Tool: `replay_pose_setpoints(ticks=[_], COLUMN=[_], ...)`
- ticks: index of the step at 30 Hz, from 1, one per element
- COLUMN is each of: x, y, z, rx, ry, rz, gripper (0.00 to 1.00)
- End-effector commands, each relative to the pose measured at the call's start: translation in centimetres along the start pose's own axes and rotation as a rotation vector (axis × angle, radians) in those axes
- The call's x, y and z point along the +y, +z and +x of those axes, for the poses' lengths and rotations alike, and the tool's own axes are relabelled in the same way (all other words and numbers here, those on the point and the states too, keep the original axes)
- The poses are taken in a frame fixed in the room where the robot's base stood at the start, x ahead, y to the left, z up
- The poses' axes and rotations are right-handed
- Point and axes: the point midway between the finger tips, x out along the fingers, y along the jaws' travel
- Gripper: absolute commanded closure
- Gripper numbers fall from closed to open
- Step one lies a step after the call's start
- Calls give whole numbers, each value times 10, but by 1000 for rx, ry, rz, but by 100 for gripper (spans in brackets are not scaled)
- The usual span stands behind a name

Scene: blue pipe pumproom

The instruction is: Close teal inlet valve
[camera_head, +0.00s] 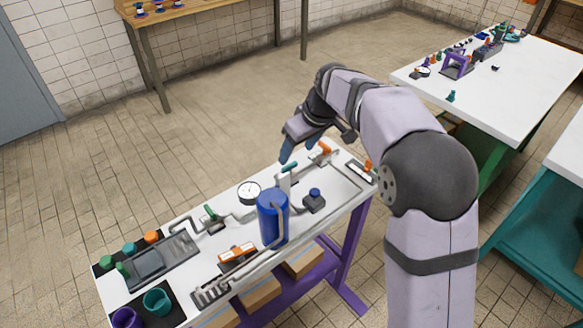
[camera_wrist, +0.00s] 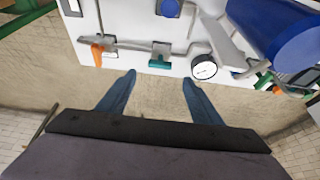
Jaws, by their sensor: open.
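The teal valve handle (camera_head: 289,167) sits near the far edge of the white pipe bench, between the gauge and an orange-handled valve. In the wrist view the teal handle (camera_wrist: 160,64) is a short bar below a small grey plate, close to the bench edge. My gripper (camera_head: 286,152) hangs just beyond that edge, near the teal handle. In the wrist view its two blue fingers (camera_wrist: 158,78) are spread apart and empty. The teal handle shows ahead of the gap between them; contact is not visible.
A white gauge (camera_head: 249,191) stands left of the teal valve, and an orange-handled valve (camera_head: 324,148) stands right. A tall blue cylinder (camera_head: 272,217) rises in front. A green-handled valve (camera_head: 211,213) lies farther left.

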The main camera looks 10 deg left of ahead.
Motion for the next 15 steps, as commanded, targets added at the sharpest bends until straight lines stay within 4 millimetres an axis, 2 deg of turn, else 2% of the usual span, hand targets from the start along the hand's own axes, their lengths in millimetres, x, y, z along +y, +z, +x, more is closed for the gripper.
replay_pose_setpoints(ticks=[7, 15], x=[0, 0], y=[0, 1], z=[9, 42], rx=[-3, -5], ry=[-2, -1], rz=[1, 2], gripper=[41, 41])
